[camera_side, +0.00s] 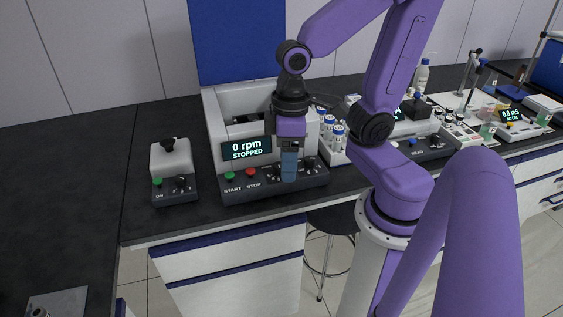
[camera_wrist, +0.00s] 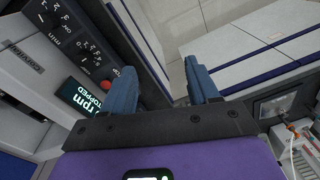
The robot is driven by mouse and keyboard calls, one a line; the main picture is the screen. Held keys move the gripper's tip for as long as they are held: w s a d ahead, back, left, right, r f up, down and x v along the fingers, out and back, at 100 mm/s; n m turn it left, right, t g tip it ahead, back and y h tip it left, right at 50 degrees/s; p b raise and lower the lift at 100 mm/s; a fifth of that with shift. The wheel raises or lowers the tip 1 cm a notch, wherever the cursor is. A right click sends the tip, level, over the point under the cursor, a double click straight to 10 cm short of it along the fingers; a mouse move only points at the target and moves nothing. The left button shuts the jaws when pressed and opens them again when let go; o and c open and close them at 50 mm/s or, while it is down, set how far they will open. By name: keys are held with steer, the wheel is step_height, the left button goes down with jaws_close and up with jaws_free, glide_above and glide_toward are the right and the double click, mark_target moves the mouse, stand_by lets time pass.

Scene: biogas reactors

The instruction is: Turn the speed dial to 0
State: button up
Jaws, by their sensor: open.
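The centrifuge-like machine (camera_side: 216,125) has a display (camera_side: 246,149) reading "0 rpm STOPPED". Its front panel has a green START button (camera_side: 229,176), a red STOP button (camera_side: 250,171) and two dark dials. In the wrist view, one dial (camera_wrist: 90,52) is nearer the red button (camera_wrist: 107,85); the other dial (camera_wrist: 50,12) has "min" printed near it. I cannot read which is marked speed, or their exact settings. My gripper (camera_side: 289,180) is open and points down in front of the dials, hiding part of them. Its blue fingers (camera_wrist: 163,85) hold nothing.
A small device with a black knob (camera_side: 172,172) stands left of the machine. A rack of blue-capped tubes (camera_side: 332,133) and other instruments stand to the right. The counter's front edge (camera_side: 225,229) is close below the panel. Bare counter (camera_side: 75,180) lies at the left.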

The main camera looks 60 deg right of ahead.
steer(key=w+d+m, duration=0.1)
steer(key=w+m, duration=0.5)
steer(key=m, duration=0.3)
steer(key=r+m+t, duration=0.2)
steer(key=m+t, duration=0.1)
steer(key=m, duration=2.1)
glide_above(279, 164)
steer(key=a, duration=0.4)
steer(key=s+d+m+t+h, duration=0.1)
steer(key=s+d+m, duration=0.2)
steer(key=s+m, duration=0.55)
steer(key=shift+m+t, duration=0.3)
steer(key=shift+m, duration=0.25)
steer(key=shift+w+d+r+x, duration=0.1)
steer(key=shift+w+x, duration=0.1)
steer(key=shift+x, duration=2.75)
steer(key=shift+w+d+r+x, duration=0.1)
steer(key=shift+w+x, duration=0.1)
steer(key=shift+x, duration=2.8)
steer(key=shift+w+d+r+x, duration=0.1)
steer(key=shift+w+x, duration=0.05)
steer(key=shift+x, duration=2.8)
